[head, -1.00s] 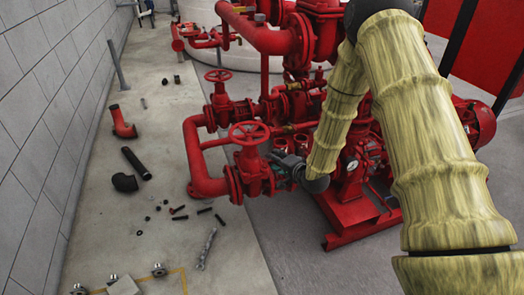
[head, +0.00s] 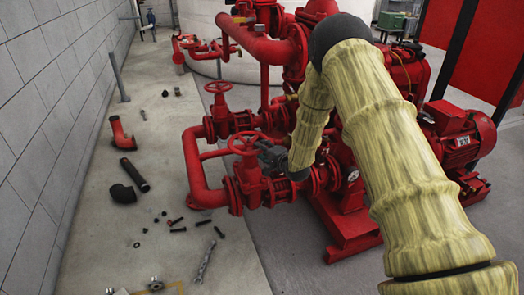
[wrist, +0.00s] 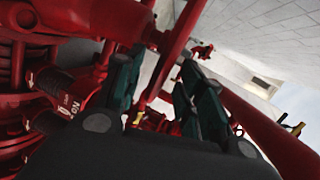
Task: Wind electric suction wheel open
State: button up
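Two red handwheels stand on red valves in the head view. The near wheel (head: 248,143) sits on top of its valve, and the far wheel (head: 218,87) is behind it. I cannot tell from any label which is the electric suction wheel. My gripper (head: 268,154) is close to the right side of the near wheel; contact is unclear. In the wrist view my gripper (wrist: 160,84) has its dark green fingers spread apart. A red bar (wrist: 172,50) shows beyond and between them; whether it is wheel rim or pipe is unclear.
Red pipework (head: 196,170) surrounds the valves, with a red motor (head: 462,135) at right.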

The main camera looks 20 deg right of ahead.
jog(key=shift+w+a+f, duration=0.15)
jog(key=shift+w+a, duration=0.05)
jog(key=shift+w, duration=0.25)
grip_shut()
jog(key=shift+w+d, duration=0.1)
jog(key=shift+d, duration=0.05)
